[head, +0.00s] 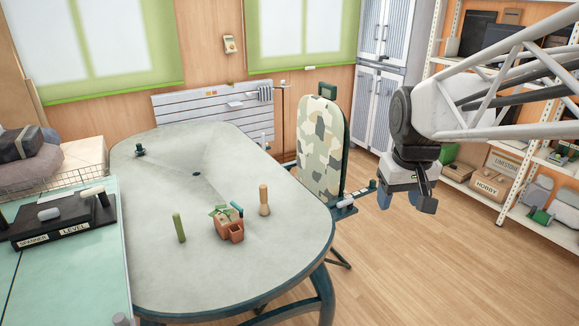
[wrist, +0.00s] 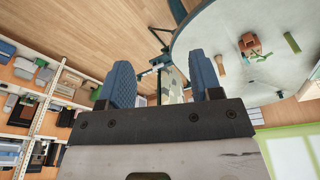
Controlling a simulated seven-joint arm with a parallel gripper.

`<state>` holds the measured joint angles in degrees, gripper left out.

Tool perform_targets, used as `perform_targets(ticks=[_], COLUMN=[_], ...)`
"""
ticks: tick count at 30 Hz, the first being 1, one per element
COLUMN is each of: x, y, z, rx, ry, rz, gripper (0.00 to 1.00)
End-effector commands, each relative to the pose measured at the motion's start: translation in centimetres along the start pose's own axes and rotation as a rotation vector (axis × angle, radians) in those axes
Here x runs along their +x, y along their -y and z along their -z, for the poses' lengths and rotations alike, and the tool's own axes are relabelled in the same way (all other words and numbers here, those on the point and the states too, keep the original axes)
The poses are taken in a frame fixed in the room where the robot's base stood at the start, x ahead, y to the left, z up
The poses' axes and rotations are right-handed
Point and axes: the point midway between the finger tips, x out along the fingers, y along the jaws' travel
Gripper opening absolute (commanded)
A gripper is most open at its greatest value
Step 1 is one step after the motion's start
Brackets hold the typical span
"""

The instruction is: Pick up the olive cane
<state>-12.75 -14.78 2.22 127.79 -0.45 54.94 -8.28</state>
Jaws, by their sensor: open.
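My gripper (head: 405,198) hangs to the right of the table, above the wooden floor and well apart from the cane. In the wrist view its two blue fingers (wrist: 163,78) are spread with nothing between them.
The terracotta container (head: 232,233) holds green and blue items. A wooden peg-like piece (head: 264,203) stands just right of it. A small dark object (head: 140,150) is at the far left of the table. A camouflage-covered board (head: 321,148) stands between table and gripper. Shelves (head: 480,186) stand at right.

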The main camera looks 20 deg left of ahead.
Motion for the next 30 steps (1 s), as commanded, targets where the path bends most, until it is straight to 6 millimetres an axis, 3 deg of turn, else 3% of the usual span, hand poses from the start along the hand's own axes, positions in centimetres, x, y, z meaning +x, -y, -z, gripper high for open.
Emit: perform_targets(ticks=[14,30], x=[2.4,7.4], y=[5.8,15.5], z=[11.9,23.5], rx=[-0.201,-0.426], ry=[0.028,0.057], rz=[0.026,0.052], gripper=[0.59,0.59])
